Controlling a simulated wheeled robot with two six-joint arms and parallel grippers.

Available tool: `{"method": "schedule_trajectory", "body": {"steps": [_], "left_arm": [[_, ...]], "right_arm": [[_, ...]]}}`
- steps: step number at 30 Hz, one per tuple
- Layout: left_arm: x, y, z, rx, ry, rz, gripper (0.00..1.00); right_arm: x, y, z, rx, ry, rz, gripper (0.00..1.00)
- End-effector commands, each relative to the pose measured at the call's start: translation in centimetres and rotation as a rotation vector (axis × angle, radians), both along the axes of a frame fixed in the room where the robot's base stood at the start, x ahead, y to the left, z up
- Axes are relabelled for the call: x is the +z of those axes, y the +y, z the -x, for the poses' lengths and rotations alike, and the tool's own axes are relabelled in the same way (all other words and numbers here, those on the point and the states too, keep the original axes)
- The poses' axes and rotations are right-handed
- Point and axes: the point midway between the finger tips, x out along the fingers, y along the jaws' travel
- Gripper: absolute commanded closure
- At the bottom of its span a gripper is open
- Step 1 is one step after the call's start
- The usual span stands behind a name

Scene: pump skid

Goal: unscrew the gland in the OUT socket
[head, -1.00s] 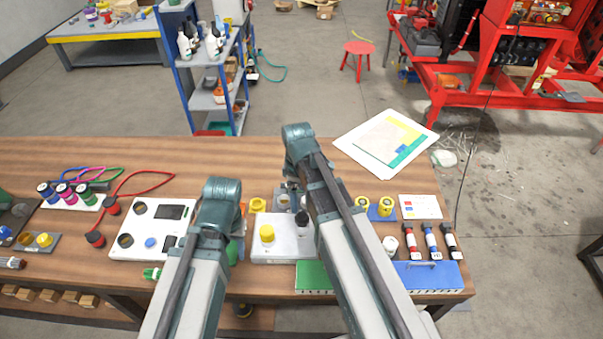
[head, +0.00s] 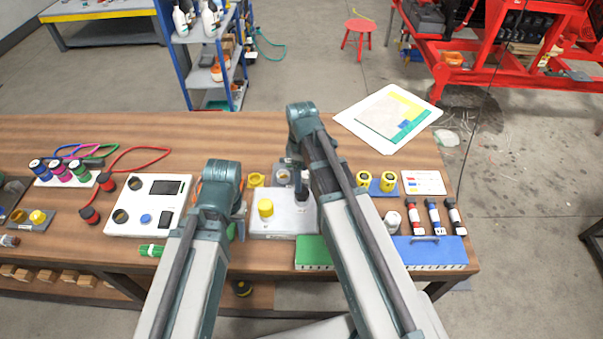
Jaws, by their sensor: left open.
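A pale block (head: 283,224) stands on the bench in the middle, with a yellow round fitting (head: 265,208) upright on its left part. A dark fitting (head: 303,190) shows at its right part, close beside my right arm. I cannot read an OUT mark, so I cannot tell which fitting is in the OUT socket. My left gripper (head: 240,208) is open, just left of the block and apart from the yellow fitting; its arm partly hides it. My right gripper (head: 292,165) is mostly hidden by its own arm near the block's back edge, and its jaws do not show clearly.
A white panel (head: 128,222) lies left of my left arm. A yellow ring (head: 256,180) and a grey fixture (head: 282,172) sit behind the block. Green (head: 313,246) and blue (head: 430,246) cases lie front right. Bare wood (head: 230,132) is at the back.

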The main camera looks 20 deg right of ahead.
Motion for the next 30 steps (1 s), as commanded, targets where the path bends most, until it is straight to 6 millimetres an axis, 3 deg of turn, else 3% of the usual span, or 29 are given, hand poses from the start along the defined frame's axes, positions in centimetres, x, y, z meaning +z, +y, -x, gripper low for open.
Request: {"method": "schedule_trajectory", "body": {"steps": [1, 15, 27, 30], "left_arm": [[-1.5, 0.0, 0.0, 0.000, 0.000, 0.000, 0.50], [-7.5, 0.0, 0.0, 0.001, 0.000, 0.000, 0.50], [-7.9, 0.0, 0.0, 0.001, 0.000, 0.000, 0.50], [-7.9, 0.0, 0.0, 0.001, 0.000, 0.000, 0.50]], "right_arm": [[-1.5, 0.0, 0.0, 0.000, 0.000, 0.000, 0.06], [-7.5, 0.0, 0.0, 0.000, 0.000, 0.000, 0.06], [-7.9, 0.0, 0.0, 0.000, 0.000, 0.000, 0.06], [-7.9, 0.0, 0.0, 0.000, 0.000, 0.000, 0.21]]}}
